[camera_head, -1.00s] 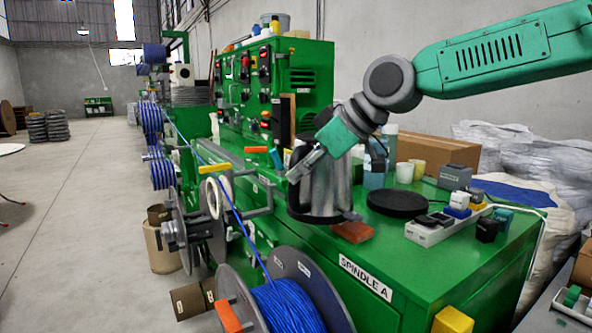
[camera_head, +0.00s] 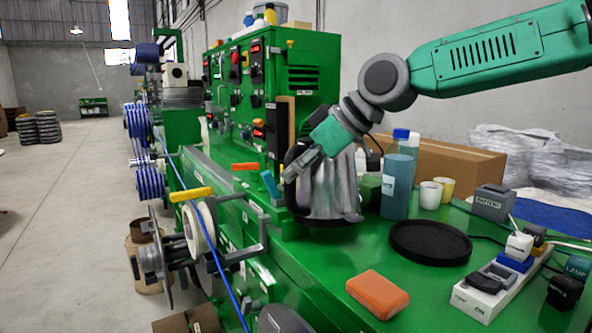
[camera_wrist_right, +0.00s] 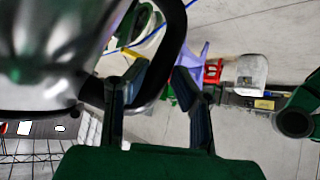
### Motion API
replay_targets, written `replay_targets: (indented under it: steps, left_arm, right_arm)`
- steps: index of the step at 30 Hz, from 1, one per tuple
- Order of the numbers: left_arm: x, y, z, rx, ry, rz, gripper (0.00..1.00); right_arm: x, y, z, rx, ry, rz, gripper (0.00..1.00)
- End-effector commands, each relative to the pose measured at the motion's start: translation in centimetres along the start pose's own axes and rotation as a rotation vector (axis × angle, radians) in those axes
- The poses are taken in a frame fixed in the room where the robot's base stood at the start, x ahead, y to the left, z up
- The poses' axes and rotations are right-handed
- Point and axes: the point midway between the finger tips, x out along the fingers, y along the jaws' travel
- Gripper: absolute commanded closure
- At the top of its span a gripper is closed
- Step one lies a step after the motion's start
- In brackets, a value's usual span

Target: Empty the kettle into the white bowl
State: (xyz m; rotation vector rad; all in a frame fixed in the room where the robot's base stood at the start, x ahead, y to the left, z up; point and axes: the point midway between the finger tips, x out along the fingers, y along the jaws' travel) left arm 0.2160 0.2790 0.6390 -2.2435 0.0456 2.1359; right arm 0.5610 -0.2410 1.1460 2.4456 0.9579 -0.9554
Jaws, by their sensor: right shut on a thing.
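The silver kettle (camera_head: 338,188) with a black handle (camera_head: 291,176) is in the middle of the head view, off its round black base (camera_head: 430,243). It looks close to upright; I cannot tell if it touches the green top. My right gripper (camera_head: 303,163) is shut on the handle at the kettle's left side. In the right wrist view the kettle (camera_wrist_right: 45,50) fills the left, and the black handle (camera_wrist_right: 178,45) passes by the fingers (camera_wrist_right: 158,78). I can make out no white bowl. My left gripper is not in view.
On the green top (camera_head: 335,262) stand an orange block (camera_head: 377,294), a blue bottle (camera_head: 397,187), a white cup (camera_head: 430,195), a yellow cup (camera_head: 446,187) and a power strip (camera_head: 492,292). A control cabinet (camera_head: 300,85) rises behind the kettle. Cable reels line the left edge.

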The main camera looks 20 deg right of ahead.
Motion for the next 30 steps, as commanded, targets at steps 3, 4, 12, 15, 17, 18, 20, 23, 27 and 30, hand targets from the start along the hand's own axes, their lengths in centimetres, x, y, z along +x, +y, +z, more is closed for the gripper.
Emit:
replay_targets:
  steps: [3, 4, 12, 15, 17, 18, 20, 23, 27, 30]
  left_arm:
    - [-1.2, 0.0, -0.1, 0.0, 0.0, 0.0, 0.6]
    - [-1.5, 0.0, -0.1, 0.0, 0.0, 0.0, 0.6]
    - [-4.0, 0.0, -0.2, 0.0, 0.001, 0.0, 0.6]
    - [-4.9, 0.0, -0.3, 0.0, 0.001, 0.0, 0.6]
    - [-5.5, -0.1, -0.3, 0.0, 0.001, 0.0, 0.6]
    - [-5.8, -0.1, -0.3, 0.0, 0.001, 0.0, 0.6]
    - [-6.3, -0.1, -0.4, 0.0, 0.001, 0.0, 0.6]
    - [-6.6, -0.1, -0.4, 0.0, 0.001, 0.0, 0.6]
    - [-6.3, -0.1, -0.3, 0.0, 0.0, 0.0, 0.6]
    - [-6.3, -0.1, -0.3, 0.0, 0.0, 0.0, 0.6]
  right_arm:
    - [-0.8, 0.5, -0.9, 0.025, 0.013, -0.022, 1.0]
    - [-1.0, 0.6, -1.0, 0.033, 0.014, -0.03, 1.0]
    - [-2.7, 1.8, -2.3, 0.119, 0.031, -0.111, 1.0]
    - [-3.3, 2.2, -2.8, 0.153, 0.038, -0.144, 1.0]
    - [-3.6, 2.6, -3.0, 0.174, 0.042, -0.163, 1.0]
    - [-3.8, 2.8, -3.2, 0.188, 0.043, -0.178, 1.0]
    - [-4.1, 3.2, -3.4, 0.21, 0.048, -0.198, 1.0]
    - [-4.2, 3.4, -3.6, 0.229, 0.052, -0.219, 1.0]
    - [-4.1, 3.2, -3.5, 0.226, 0.049, -0.217, 1.0]
    - [-4.1, 3.2, -3.5, 0.225, 0.049, -0.216, 1.0]
